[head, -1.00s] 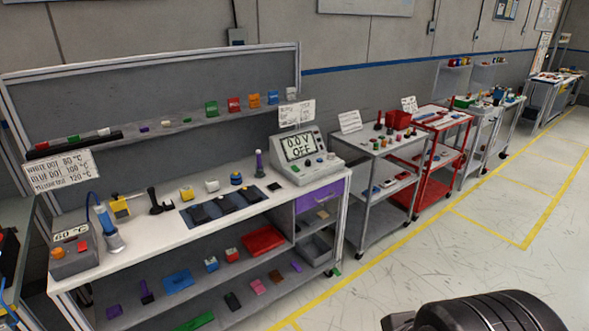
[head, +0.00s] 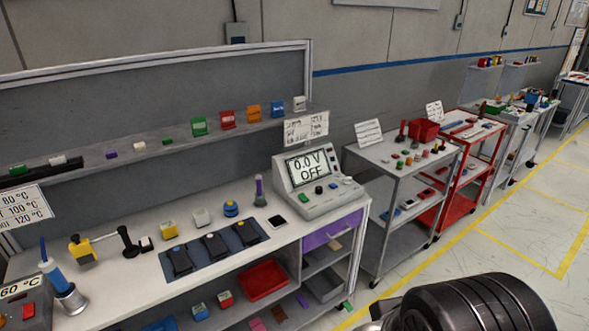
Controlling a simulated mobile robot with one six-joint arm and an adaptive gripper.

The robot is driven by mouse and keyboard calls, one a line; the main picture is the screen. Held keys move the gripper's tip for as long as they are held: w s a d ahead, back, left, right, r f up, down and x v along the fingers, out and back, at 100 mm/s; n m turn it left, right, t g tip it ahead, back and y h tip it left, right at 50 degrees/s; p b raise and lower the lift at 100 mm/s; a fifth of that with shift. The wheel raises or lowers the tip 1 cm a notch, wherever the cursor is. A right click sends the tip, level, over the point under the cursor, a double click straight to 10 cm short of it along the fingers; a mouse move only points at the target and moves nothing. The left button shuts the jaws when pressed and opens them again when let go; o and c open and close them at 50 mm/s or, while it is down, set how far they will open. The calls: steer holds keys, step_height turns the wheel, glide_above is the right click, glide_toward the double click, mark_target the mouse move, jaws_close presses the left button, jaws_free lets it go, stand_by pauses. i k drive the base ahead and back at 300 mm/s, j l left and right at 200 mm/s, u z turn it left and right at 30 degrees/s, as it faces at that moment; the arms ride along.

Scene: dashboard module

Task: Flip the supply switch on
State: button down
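The supply (head: 325,205) is a pale grey console with a sloped front, at the right end of the white workbench in the head view. Its display (head: 312,165) reads "0.0 V OFF". Below the display sit a green control (head: 304,198), a black knob (head: 319,189) and smaller controls to their right. I cannot tell which of these is the switch. A black rounded part of my arm fills the bottom right corner, apart from the supply. My gripper's fingers do not show.
The workbench (head: 130,290) holds three black devices on a blue mat (head: 177,277), small blocks and a purple-topped bottle (head: 259,190). Paper signs (head: 306,128) stand behind the supply. A grey cart (head: 390,165) and a red cart stand to the right. The floor in front is clear.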

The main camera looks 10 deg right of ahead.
mark_target(303, 197)
steer(key=i+l, duration=0.15)
steer(key=i, duration=0.3)
steer(key=i+l+u, duration=0.15)
steer(key=i, duration=0.3)
steer(key=i+l, duration=0.2)
steer(key=i, duration=0.25)
steer(key=i+l+u, duration=0.1)
steer(key=i, duration=0.3)
steer(key=l, duration=0.1)
